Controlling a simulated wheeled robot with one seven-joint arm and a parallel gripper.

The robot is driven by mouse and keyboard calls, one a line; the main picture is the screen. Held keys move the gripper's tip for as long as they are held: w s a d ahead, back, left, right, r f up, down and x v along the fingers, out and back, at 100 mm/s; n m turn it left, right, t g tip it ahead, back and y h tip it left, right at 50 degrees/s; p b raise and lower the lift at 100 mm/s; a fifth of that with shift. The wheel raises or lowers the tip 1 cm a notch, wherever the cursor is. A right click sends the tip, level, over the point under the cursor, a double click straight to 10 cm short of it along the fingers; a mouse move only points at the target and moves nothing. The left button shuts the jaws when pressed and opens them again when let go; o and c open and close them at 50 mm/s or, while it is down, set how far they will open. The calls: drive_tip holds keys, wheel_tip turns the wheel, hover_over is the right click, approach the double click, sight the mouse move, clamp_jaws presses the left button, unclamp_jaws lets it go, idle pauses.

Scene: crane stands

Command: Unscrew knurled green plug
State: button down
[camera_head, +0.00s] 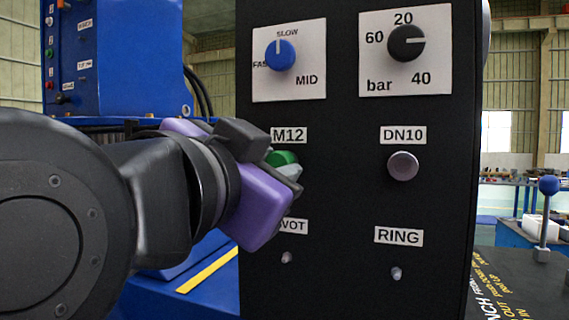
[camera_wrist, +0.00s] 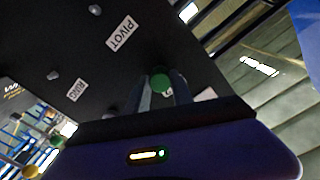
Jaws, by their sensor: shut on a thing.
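The green plug (camera_head: 283,158) sits on the black panel (camera_head: 340,205) under the M12 label (camera_head: 289,135). My gripper (camera_head: 290,172) is at the plug, shut on it, and hides part of it in the head view. In the wrist view the plug's round green end (camera_wrist: 160,82) shows between the two fingers of my gripper (camera_wrist: 162,92). The threads and the plug's seat are hidden, so I cannot tell how far it is screwed in.
A grey round knob (camera_head: 403,166) sits right of the plug under DN10. Small studs stand below at PIVOT (camera_head: 287,257) and RING (camera_head: 396,273). A blue dial (camera_head: 281,55) and a black dial (camera_head: 407,43) are above. A blue cabinet (camera_head: 125,60) stands at left.

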drive_tip(key=shift+r+n+p, duration=0.2)
drive_tip(key=shift+n+p, duration=0.7)
drive_tip(key=shift+p, duration=0.2)
drive_tip(key=shift+n+p, duration=0.9)
drive_tip(key=shift+n, duration=0.1)
drive_tip(key=shift+s+f+n+p, duration=0.1)
drive_tip(key=shift+f+n+p, duration=0.2)
drive_tip(key=shift+n, duration=0.4)
drive_tip(key=shift+r, duration=0.1)
drive_tip(key=shift+r+n+p, duration=0.2)
drive_tip(key=shift+n+p, duration=0.4)
drive_tip(key=shift+p, duration=0.3)
drive_tip(key=n+p, duration=0.2)
drive_tip(key=shift+p, duration=0.4)
drive_tip(key=shift+f+n+p, duration=0.25)
drive_tip(key=shift+n+p, duration=0.35)
drive_tip(key=shift+n, duration=0.4)
